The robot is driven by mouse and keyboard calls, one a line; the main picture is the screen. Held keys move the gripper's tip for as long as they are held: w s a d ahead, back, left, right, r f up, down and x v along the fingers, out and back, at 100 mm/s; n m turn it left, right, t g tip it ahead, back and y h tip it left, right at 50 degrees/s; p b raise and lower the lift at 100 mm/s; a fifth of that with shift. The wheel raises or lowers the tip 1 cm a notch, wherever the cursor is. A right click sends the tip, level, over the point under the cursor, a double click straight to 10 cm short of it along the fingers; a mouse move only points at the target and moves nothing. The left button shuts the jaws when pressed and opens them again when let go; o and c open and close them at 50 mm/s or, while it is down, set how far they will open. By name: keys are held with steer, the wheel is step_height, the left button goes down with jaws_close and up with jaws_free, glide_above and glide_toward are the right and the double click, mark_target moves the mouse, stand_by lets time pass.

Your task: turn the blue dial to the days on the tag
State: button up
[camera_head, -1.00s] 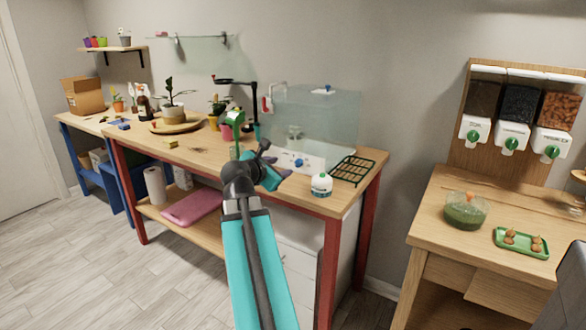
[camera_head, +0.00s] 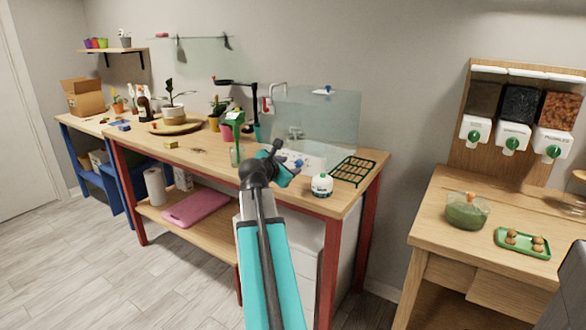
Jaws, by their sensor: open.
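The blue dial (camera_head: 299,163) is a small knob on the white front panel (camera_head: 315,161) of a clear box on the wooden bench. Its setting is too small to read. My gripper (camera_head: 291,173) is open, just in front of the panel and close below and left of the dial. I cannot tell whether it touches the dial. My arm covers the left part of the panel. A green upright piece with a pale label (camera_head: 236,117) stands left of the gripper; this may be the tag, but its writing is not readable.
A dark green wire rack (camera_head: 353,171) lies farther right. Potted plants stand at the back left. The bench front left of my arm is mostly clear.

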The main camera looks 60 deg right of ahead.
mark_target(297, 164)
steer(key=shift+x, duration=2.95)
